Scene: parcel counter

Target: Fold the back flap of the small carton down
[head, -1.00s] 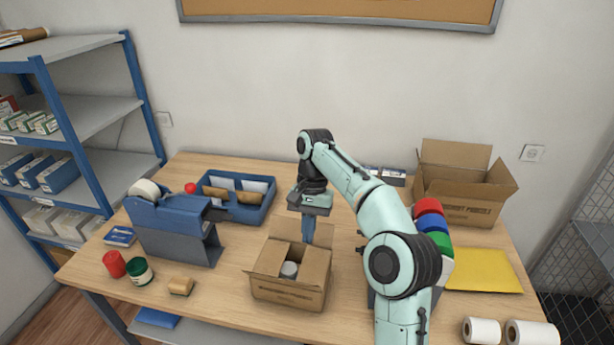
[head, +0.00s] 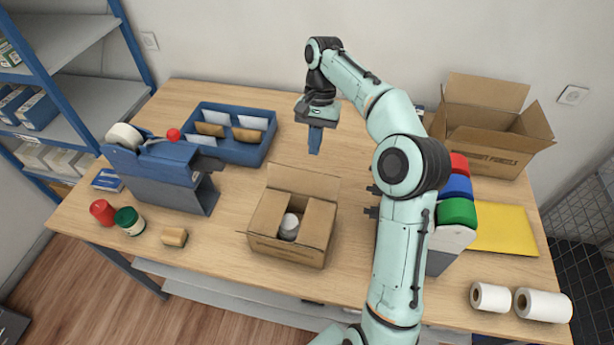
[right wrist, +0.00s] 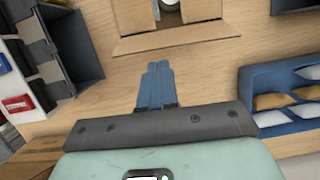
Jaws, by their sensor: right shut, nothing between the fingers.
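The small carton (head: 286,256) stands open near the front middle of the counter with a white jar (head: 289,226) inside. Its back flap (head: 304,182) stands up, leaning backward, in the head view. The flap (right wrist: 176,38) also shows in the right wrist view, just beyond my fingertips. My right gripper (head: 314,150) is shut and empty, behind the carton and apart from the flap. Its blue fingers (right wrist: 159,68) lie together in the right wrist view. My left gripper is not in view.
A blue tray of envelopes (head: 234,152) and a tape dispenser (head: 160,178) stand left. A larger open carton (head: 487,143) stands back right. Coloured rolls (head: 457,188) sit beside my right arm. The counter between tray and small carton is clear.

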